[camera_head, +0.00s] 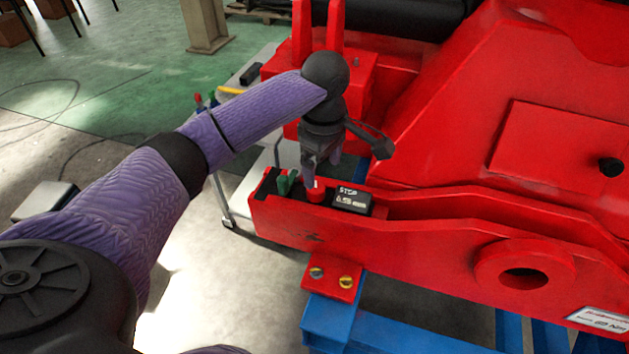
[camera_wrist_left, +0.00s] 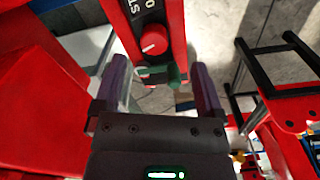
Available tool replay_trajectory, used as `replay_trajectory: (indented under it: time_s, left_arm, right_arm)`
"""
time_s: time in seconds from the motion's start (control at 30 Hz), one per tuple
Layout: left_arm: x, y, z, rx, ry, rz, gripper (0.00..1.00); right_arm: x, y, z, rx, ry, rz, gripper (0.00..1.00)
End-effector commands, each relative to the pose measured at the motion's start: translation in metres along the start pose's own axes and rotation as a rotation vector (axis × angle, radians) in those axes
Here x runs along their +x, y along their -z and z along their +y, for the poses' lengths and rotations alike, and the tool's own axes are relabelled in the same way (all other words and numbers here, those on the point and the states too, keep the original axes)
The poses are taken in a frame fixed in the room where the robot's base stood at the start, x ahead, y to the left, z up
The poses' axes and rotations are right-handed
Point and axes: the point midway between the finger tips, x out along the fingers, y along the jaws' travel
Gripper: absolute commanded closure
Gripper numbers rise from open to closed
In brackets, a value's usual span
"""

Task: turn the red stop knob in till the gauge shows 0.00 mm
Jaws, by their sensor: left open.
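The red stop knob (camera_head: 315,193) sits in the channel at the near end of the red crane beam. In the left wrist view the red knob (camera_wrist_left: 154,41) shows a white pointer line and lies just beyond the fingertips. The black gauge (camera_head: 352,200) stands to its right, lettered STOP; its reading looks like 0.58 mm, but the digits are blurred. My left gripper (camera_head: 321,176) points down above the knob, open and empty, its fingers apart. My right gripper is out of view.
The green handle also shows left of the knob in the head view (camera_head: 284,184). The channel walls rise close around the knob. A blue stand (camera_head: 338,320) supports the red beam (camera_head: 430,245). A grey side table (camera_head: 250,200) with tools stands behind.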

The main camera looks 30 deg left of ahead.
Motion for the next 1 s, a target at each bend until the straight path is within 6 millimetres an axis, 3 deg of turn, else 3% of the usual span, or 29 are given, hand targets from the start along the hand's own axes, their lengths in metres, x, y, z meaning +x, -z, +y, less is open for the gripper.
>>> replay_trajectory:
  time_s: [0.07,0.17,0.4,0.6,0.9,0.93,1.0]
  left_arm:
    - [-0.021,0.018,0.005,-0.158,0.004,0.000,0.10]
    - [-0.025,0.024,0.005,-0.240,0.011,-0.006,0.10]
    - [0.032,0.024,0.005,-0.242,0.012,-0.006,0.10]
    - [0.065,0.023,0.005,-0.240,0.009,-0.007,0.10]
    - [0.069,0.023,0.005,-0.238,0.007,-0.007,0.10]
    - [0.069,0.023,0.005,-0.238,0.007,-0.007,0.12]
    - [0.069,0.022,0.005,-0.238,0.007,-0.007,0.27]
  right_arm:
    - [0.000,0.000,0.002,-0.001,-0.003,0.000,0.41]
    - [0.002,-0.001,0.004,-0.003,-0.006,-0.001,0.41]
    - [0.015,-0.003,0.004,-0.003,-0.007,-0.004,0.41]
    - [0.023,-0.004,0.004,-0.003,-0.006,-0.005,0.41]
    - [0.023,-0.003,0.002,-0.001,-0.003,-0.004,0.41]
    - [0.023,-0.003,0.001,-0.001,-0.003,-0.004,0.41]
    - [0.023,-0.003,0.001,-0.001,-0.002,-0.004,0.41]
